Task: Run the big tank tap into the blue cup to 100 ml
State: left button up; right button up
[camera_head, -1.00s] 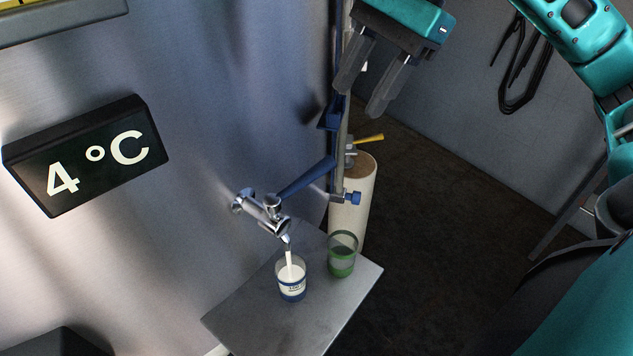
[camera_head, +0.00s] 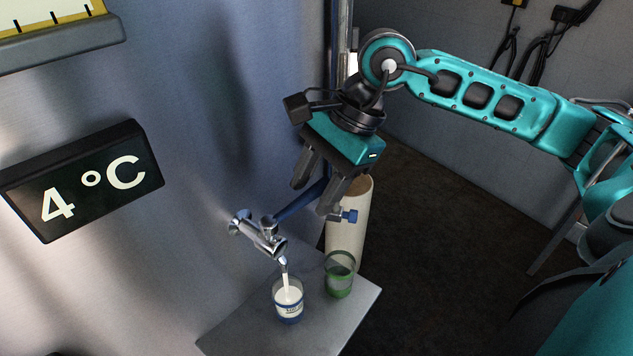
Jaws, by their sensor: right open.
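The big tank tap (camera_head: 262,236) sticks out of the steel tank wall. Its blue lever handle (camera_head: 298,204) points to the upper right. White milk runs from the spout into the blue cup (camera_head: 288,302), which stands upright on the shelf under it. The cup holds milk; its exact level against the marks is too small to read. My right gripper (camera_head: 320,197) is open and empty, fingers pointing down, with the far part of the lever between or just behind its fingers; I cannot tell whether they touch. My left gripper is not in view.
A green cup (camera_head: 340,275) stands on the grey metal shelf (camera_head: 325,325), right of the blue cup. A 4 °C display (camera_head: 85,180) is on the tank wall at left.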

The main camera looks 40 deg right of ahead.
grip_shut()
dwell(0.4)
dwell(0.4)
